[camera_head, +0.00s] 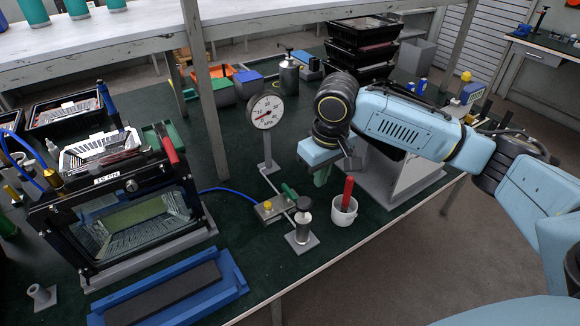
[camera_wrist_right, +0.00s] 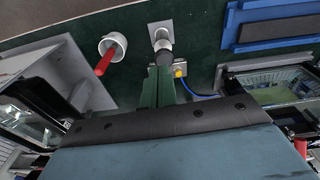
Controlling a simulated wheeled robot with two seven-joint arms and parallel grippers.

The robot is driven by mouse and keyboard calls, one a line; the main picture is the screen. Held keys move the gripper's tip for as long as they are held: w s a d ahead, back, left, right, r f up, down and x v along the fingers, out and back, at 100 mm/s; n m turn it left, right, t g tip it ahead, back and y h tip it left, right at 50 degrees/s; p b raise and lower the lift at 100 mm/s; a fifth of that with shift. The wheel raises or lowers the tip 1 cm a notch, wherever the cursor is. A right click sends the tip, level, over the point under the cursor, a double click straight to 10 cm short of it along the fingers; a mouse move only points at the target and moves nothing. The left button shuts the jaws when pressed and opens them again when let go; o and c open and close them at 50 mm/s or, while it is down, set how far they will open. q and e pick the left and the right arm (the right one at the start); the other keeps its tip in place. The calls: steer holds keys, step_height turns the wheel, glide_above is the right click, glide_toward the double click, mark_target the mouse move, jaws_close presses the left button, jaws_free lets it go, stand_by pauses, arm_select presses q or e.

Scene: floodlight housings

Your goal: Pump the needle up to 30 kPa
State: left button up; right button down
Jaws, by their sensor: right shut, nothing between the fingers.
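The pressure gauge (camera_head: 266,111) is a round white dial on a grey post. Its red needle points to the lower left, at the low side of the scale; the exact reading is too small to tell. The hand pump (camera_head: 303,221) stands upright on a small grey plate, with a dark round knob on top. The pump also shows in the right wrist view (camera_wrist_right: 161,41). My right gripper (camera_head: 322,177) is shut and empty, above and behind the pump in the head view. Its green fingers (camera_wrist_right: 157,86) point toward the pump knob, apparently apart from it. My left gripper is out of view.
A valve block (camera_head: 268,210) with a green lever and yellow button sits beside the pump. A white cup (camera_head: 343,212) with a red-handled tool stands right of it. A floodlight housing (camera_head: 130,218) and blue tray (camera_head: 170,291) are left. A blue hose (camera_head: 228,190) crosses the bench.

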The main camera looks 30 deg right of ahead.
stand_by(0.4)
steer(key=s+a+f+t+y+b, duration=0.1)
steer(key=s+a+f, duration=0.15)
steer(key=f, duration=0.55)
steer(key=s+a+f, duration=0.2)
steer(key=a+f, duration=0.2)
steer(key=f, duration=0.5)
steer(key=s+a+f+t+y+b, duration=0.1)
steer(key=s+a+f, duration=0.25)
steer(key=f, duration=0.45)
steer(key=s+d+f+h, duration=0.1)
steer(key=s+d+f, duration=0.1)
steer(key=f, duration=0.5)
steer(key=s+d+f, duration=0.1)
steer(key=s+f, duration=0.1)
steer(key=f, duration=0.4)
steer(key=s+d+f+g+b, duration=0.1)
steer(key=s+f, duration=0.9)
steer(key=s, duration=0.4)
steer(key=s+d+f+g+h+b, duration=0.1)
steer(key=s+f+b, duration=0.1)
steer(key=s+f, duration=0.8)
steer(key=s, duration=0.4)
steer(key=shift+s+f+n, duration=0.15)
steer(key=shift+s+n, duration=0.25)
steer(key=shift+d, duration=0.1)
